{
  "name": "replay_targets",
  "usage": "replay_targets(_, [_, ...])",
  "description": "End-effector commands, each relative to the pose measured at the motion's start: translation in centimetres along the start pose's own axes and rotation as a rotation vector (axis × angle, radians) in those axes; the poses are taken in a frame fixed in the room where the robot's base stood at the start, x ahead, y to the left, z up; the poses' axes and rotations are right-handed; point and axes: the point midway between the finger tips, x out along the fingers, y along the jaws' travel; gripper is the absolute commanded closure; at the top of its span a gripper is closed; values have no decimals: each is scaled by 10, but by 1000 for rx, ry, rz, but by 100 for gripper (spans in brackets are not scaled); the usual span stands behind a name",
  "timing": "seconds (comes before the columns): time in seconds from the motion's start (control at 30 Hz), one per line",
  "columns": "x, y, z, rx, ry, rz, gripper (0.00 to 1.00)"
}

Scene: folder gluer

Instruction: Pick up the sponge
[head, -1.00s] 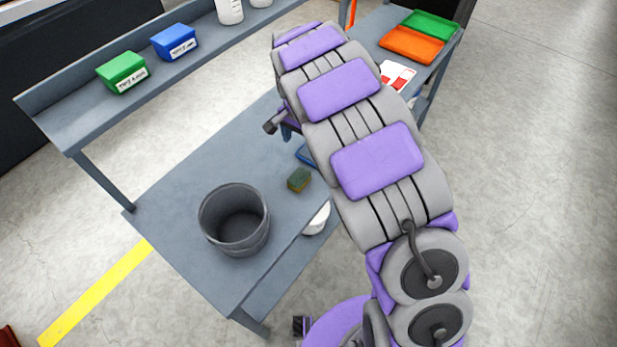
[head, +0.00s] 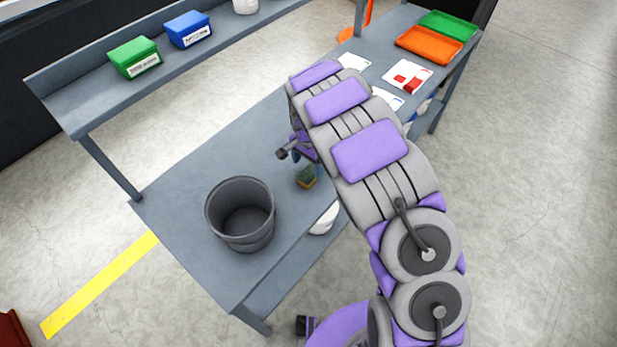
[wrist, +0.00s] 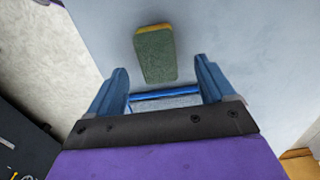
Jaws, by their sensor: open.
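The sponge (head: 307,176), green with a yellow layer, lies on the grey table (head: 190,190), close to the front edge. In the wrist view the sponge (wrist: 156,55) is ahead of my gripper (wrist: 160,82), roughly centred between the two blue fingers and just beyond their tips. The fingers are spread open with nothing between them but the table and a blue-edged item behind. In the head view my arm covers most of my gripper, which is close to the sponge.
A dark grey bucket (head: 240,240) stands on the table left of the sponge. Green (head: 134,57) and blue (head: 187,29) bins sit on the raised shelf. Orange (head: 429,45) and green (head: 448,26) trays lie at the far right.

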Motion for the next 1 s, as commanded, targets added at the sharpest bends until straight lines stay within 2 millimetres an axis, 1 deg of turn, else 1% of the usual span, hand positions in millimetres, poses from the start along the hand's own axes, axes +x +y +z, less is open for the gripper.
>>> replay_targets(0.17, [10,1,0,1,0,-1,17])
replay_targets(0.4, [44,2,-2,2,1,-2,17])
replay_targets(0.5, [54,2,-1,1,0,-1,17])
replay_targets(0.73, [54,2,-1,1,1,-2,17])
replay_targets(1.0, [54,2,-1,1,1,-2,43])
